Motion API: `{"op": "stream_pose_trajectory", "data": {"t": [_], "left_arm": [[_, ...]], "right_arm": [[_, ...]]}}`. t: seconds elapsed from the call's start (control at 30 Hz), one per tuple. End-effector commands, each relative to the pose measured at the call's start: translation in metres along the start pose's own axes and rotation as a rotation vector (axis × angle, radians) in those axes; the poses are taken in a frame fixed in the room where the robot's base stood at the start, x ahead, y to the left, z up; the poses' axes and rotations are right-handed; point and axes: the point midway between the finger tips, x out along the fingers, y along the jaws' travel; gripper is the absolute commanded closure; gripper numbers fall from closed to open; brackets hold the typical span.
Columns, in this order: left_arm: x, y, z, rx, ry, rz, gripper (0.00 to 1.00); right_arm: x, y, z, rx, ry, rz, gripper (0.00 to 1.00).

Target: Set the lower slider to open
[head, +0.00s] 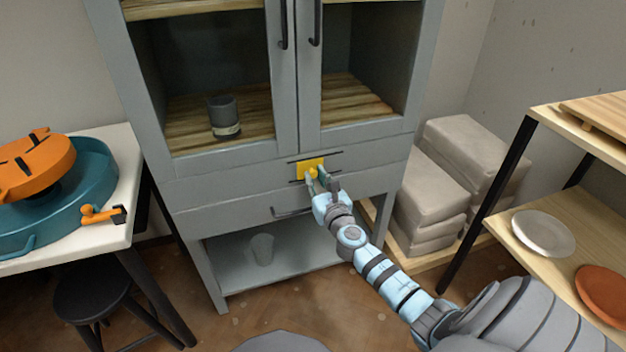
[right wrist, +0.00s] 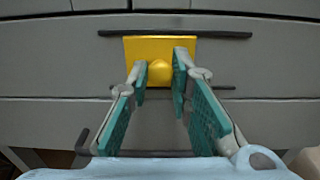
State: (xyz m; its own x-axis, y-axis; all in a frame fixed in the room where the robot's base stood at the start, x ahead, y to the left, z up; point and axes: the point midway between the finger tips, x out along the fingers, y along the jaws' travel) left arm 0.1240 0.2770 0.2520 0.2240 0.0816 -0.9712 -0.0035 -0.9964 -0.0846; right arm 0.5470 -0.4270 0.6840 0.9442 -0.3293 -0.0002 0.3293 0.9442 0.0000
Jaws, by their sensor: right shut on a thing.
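The slider is a yellow plate (head: 304,167) with a round knob, set between two dark rails on the grey cabinet front below the glass doors. In the right wrist view the yellow plate (right wrist: 187,50) sits between the upper and lower rails, and its knob (right wrist: 160,72) is between my fingertips. My right gripper (head: 318,181) is shut on the knob; it also shows in the right wrist view (right wrist: 161,78) with teal pads on both sides of the knob. My left gripper is not in view.
A drawer handle (head: 292,211) is just below the slider. The cabinet (head: 190,188) holds a dark cup (head: 224,115) behind glass. A table (head: 128,190) with a pottery wheel stands left. Stacked clay bags (head: 428,205) and a shelf (head: 540,190) with plates stand right.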

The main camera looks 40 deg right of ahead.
Motion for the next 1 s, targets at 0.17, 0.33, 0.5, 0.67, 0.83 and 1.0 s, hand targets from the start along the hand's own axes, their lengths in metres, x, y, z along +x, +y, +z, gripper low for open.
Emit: {"op": "stream_pose_trajectory", "data": {"t": [0.17, 0.33, 0.5, 0.67, 0.83, 1.0], "left_arm": [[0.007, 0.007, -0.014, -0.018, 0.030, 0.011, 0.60], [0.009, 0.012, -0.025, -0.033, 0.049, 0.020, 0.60], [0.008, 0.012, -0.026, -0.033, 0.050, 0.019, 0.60], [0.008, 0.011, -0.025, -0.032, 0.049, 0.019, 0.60], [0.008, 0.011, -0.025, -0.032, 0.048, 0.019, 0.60], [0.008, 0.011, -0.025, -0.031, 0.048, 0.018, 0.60]], "right_arm": [[0.000, -0.037, -0.003, -0.008, 0.000, -0.001, 1.00], [0.000, -0.059, -0.002, -0.003, 0.001, -0.001, 1.00], [-0.001, -0.062, -0.001, -0.001, 0.001, -0.005, 1.00], [-0.001, -0.064, 0.000, -0.003, 0.001, -0.008, 0.74], [0.000, -0.061, 0.000, -0.002, 0.000, -0.004, 0.62], [0.001, -0.059, 0.000, -0.002, 0.000, 0.000, 0.62]]}}
